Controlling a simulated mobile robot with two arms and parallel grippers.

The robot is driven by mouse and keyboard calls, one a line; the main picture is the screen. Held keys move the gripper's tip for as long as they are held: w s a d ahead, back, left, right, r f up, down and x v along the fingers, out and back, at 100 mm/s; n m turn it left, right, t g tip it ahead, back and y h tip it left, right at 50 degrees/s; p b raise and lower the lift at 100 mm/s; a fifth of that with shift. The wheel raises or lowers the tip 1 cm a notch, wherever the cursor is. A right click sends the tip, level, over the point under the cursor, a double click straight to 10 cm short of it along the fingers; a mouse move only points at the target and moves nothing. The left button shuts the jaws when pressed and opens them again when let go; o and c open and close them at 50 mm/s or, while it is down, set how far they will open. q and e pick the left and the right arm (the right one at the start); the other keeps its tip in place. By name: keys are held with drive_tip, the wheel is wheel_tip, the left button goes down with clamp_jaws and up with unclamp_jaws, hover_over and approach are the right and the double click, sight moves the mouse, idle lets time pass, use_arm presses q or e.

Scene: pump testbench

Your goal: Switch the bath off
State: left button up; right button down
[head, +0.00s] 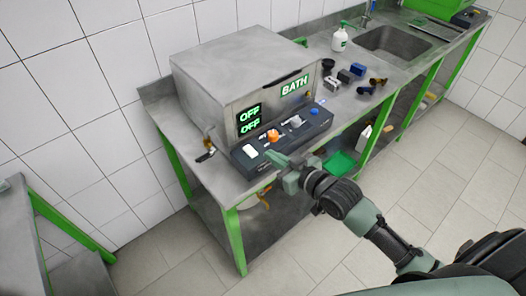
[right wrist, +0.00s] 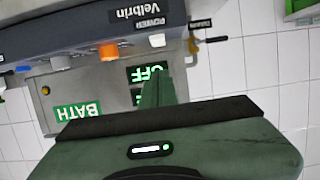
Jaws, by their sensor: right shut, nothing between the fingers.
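The bath (head: 235,75) is a grey metal box on the bench with a green BATH sign. Its two displays (head: 249,120) both read OFF in green. In front is a dark control panel (head: 262,162) with a white power switch (head: 250,150), an orange knob (head: 272,135), a grey knob (head: 296,121) and a blue part (head: 314,111). The right wrist view, upside down, shows the white switch (right wrist: 157,40) under a POWER label. My right gripper (head: 273,157) is shut and empty at the panel's front, right of the switch; contact cannot be told. My left gripper is out of view.
The steel bench (head: 222,187) has green legs. Small black, blue and brown fittings (head: 345,76) lie right of the bath. A soap bottle (head: 339,39) and a sink (head: 393,42) are farther back. A brass valve (head: 207,148) is at the bath's left.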

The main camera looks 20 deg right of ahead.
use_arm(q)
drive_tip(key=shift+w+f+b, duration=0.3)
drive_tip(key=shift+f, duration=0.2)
use_arm(e)
drive_tip(key=v, duration=0.3)
drive_tip(key=shift+s+d+f, duration=0.1)
drive_tip(key=shift+s+f, duration=0.1)
drive_tip(key=shift+s, duration=0.15)
